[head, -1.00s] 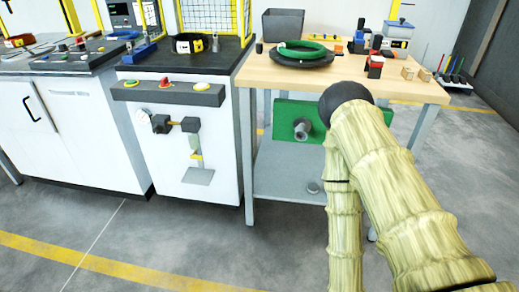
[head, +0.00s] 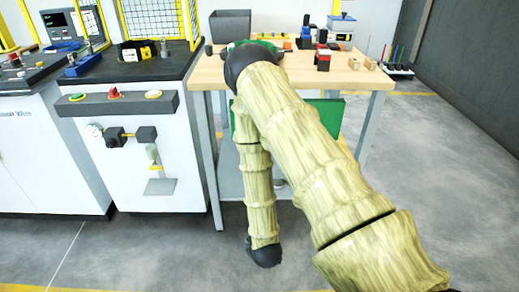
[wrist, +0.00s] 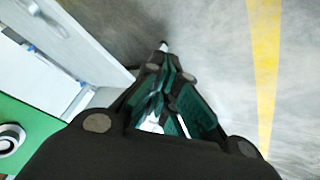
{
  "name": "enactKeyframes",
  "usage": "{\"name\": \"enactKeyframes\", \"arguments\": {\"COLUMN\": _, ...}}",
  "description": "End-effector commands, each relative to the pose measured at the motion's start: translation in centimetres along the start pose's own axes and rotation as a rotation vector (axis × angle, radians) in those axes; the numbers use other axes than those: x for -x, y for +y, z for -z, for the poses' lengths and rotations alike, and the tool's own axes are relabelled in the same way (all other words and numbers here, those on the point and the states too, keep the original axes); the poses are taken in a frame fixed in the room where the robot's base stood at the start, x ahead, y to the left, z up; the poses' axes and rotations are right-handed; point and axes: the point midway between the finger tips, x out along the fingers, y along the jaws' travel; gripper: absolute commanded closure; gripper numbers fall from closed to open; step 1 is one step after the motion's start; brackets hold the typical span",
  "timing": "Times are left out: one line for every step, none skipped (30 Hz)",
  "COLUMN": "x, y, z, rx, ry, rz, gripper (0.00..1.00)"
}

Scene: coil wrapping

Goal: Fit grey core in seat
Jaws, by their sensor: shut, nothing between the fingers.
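My gripper (wrist: 165,110) shows in the wrist view with its dark and green fingers drawn together, shut and empty, above grey floor. In the head view my arm folds down in front of the wooden table and its fingers cannot be made out. A green panel (head: 329,114) stands under the table top, mostly hidden by my arm. In the wrist view the green panel (wrist: 32,118) is at the left edge with a round grey piece (wrist: 10,139) on it, apart from my fingers. I cannot tell whether that piece is the grey core or the seat.
The wooden table (head: 208,72) carries a grey bin (head: 230,24), a red and black block (head: 323,60) and small wooden blocks (head: 362,61). A white cabinet (head: 150,190) with a button bar stands to the left. Open floor (head: 430,190) lies to the right.

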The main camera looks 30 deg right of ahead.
Motion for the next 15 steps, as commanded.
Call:
{"name": "enactKeyframes", "arguments": {"x": -0.8, "y": 1.7, "z": 2.3, "rx": 0.019, "ry": 0.056, "rz": -0.041, "gripper": 1.00}}
{"name": "enactKeyframes", "arguments": {"x": -1.1, "y": 2.6, "z": 3.5, "rx": 0.035, "ry": 0.086, "rz": -0.066, "gripper": 1.00}}
{"name": "enactKeyframes", "arguments": {"x": -1.5, "y": 3.9, "z": 5.1, "rx": 0.055, "ry": 0.124, "rz": -0.101, "gripper": 1.00}}
{"name": "enactKeyframes", "arguments": {"x": -1.8, "y": 4.9, "z": 6.4, "rx": 0.070, "ry": 0.154, "rz": -0.129, "gripper": 1.00}}
{"name": "enactKeyframes", "arguments": {"x": -1.9, "y": 5.9, "z": 7.6, "rx": 0.086, "ry": 0.182, "rz": -0.158, "gripper": 1.00}}
{"name": "enactKeyframes", "arguments": {"x": -2.1, "y": 7.2, "z": 9.2, "rx": 0.107, "ry": 0.218, "rz": -0.197, "gripper": 1.00}}
{"name": "enactKeyframes", "arguments": {"x": -2.2, "y": 8.3, "z": 10.4, "rx": 0.123, "ry": 0.243, "rz": -0.227, "gripper": 1.00}}
{"name": "enactKeyframes", "arguments": {"x": -2.2, "y": 9.4, "z": 11.5, "rx": 0.137, "ry": 0.267, "rz": -0.260, "gripper": 1.00}}
{"name": "enactKeyframes", "arguments": {"x": -2.2, "y": 10.9, "z": 13.1, "rx": 0.157, "ry": 0.299, "rz": -0.305, "gripper": 1.00}}
{"name": "enactKeyframes", "arguments": {"x": -2.2, "y": 12.0, "z": 14.2, "rx": 0.172, "ry": 0.321, "rz": -0.339, "gripper": 1.00}}
{"name": "enactKeyframes", "arguments": {"x": -2.1, "y": 13.2, "z": 15.3, "rx": 0.186, "ry": 0.342, "rz": -0.374, "gripper": 1.00}}
{"name": "enactKeyframes", "arguments": {"x": -1.8, "y": 14.7, "z": 16.7, "rx": 0.205, "ry": 0.368, "rz": -0.421, "gripper": 1.00}}
{"name": "enactKeyframes", "arguments": {"x": -1.6, "y": 15.7, "z": 17.7, "rx": 0.219, "ry": 0.386, "rz": -0.457, "gripper": 1.00}}
{"name": "enactKeyframes", "arguments": {"x": -1.4, "y": 16.8, "z": 18.7, "rx": 0.232, "ry": 0.402, "rz": -0.492, "gripper": 1.00}}
{"name": "enactKeyframes", "arguments": {"x": -1.1, "y": 18.2, "z": 19.8, "rx": 0.248, "ry": 0.421, "rz": -0.538, "gripper": 1.00}}
